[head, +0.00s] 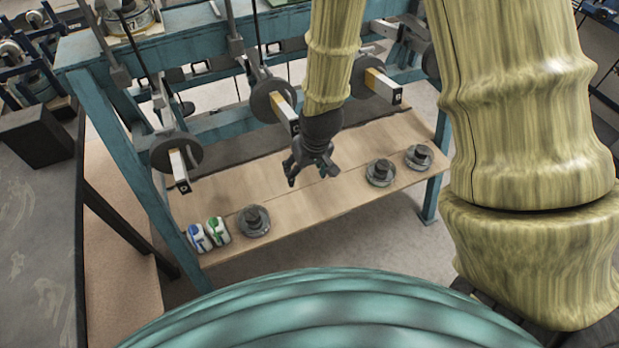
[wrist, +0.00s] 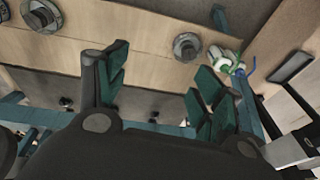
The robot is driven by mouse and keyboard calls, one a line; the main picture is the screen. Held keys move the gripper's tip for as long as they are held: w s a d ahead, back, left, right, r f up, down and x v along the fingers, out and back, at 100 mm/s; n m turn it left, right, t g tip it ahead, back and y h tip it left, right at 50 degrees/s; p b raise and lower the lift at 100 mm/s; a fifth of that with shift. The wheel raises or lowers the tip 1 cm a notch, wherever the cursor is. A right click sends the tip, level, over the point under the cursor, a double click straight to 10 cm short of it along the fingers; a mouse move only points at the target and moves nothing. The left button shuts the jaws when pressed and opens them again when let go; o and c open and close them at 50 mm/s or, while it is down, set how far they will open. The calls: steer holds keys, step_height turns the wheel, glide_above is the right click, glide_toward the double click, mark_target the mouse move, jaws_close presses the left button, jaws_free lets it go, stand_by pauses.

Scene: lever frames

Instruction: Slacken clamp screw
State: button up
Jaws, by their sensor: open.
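I cannot pick out the clamp screw for certain in either view. Three levers hang from the teal frame (head: 118,148), each with a dark round disc and a pale square-ended bar: a left bar (head: 179,168), a middle bar (head: 286,114) and a right bar (head: 384,87). My gripper (head: 313,174) is over the wooden board, just right of and below the middle bar's end in the head view. It points down, open and empty. In the wrist view its fingers (wrist: 160,75) are spread apart, with nothing between them.
The wooden board (head: 320,200) bears a round grey weight (head: 254,221) at left and two more (head: 380,173) (head: 418,157) at right. Two white rolls with blue and green marks (head: 206,235) stand at its left end. A dark table (head: 38,230) is at far left.

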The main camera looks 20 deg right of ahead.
steer(key=shift+s+f, duration=0.65)
steer(key=shift+f, duration=0.2)
steer(key=s+d+f+g+h, duration=0.1)
steer(key=s+d+f+g, duration=0.1)
steer(key=s+f, duration=1.9)
steer(key=s+d+b, duration=0.1)
steer(key=s, duration=0.1)
steer(key=shift+s+f, duration=0.15)
steer(key=shift+s, duration=0.25)
